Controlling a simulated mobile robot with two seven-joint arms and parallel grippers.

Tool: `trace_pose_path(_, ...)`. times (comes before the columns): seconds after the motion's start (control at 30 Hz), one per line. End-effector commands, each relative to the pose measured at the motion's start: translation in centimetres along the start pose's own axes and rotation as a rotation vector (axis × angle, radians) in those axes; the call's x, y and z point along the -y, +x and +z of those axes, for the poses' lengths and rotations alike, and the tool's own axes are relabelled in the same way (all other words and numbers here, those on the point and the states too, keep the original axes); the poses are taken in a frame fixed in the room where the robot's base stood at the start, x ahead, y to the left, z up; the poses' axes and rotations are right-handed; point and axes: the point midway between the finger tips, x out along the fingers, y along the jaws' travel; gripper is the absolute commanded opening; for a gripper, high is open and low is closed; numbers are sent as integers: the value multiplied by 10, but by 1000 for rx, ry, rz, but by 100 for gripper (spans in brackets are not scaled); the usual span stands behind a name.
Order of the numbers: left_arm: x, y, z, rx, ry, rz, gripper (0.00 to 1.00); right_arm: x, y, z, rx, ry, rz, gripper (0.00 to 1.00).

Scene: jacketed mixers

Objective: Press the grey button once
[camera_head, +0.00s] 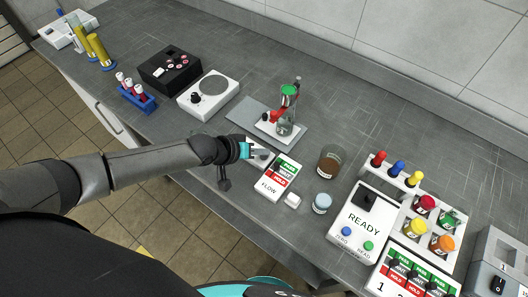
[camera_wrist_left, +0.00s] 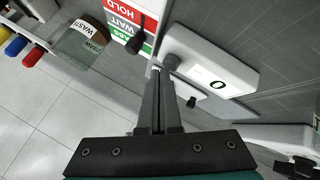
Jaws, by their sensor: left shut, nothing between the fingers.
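The grey button (camera_wrist_left: 172,62) is a short round cap at one end of a white box (camera_wrist_left: 215,62), which has a dark "0" on its face. In the head view this white box (camera_head: 256,146) is partly covered by my left gripper (camera_head: 262,155). The left gripper is shut and empty. In the left wrist view its fingertips (camera_wrist_left: 158,75) are close beside the grey button; I cannot tell whether they touch it. My right gripper is not in view.
A FLOW card box (camera_head: 270,187) with PASS, WAIT and HOLD bands sits right beside the gripper. A mixer stand (camera_head: 266,122) with a glass vessel is just behind. A brown beaker (camera_head: 329,163) and a small jar (camera_head: 322,203) stand to the right.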

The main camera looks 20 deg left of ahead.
Motion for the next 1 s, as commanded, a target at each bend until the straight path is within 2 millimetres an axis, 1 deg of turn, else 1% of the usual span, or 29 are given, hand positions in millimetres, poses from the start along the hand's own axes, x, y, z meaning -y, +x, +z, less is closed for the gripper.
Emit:
trace_pose_path(0.03, -3, -4, -3, 0, -1, 0, 0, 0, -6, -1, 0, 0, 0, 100)
trace_pose_path(0.1, -5, -6, -5, -1, 0, 0, 0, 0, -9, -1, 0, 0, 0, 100)
trace_pose_path(0.43, -5, -6, -5, -2, 1, 1, 0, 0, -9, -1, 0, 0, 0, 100)
trace_pose_path(0.57, -7, -9, -7, -2, 1, 1, 0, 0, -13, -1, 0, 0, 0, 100)
trace_pose_path(1.0, -29, -40, -30, -3, 0, 2, 0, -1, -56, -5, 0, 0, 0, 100)
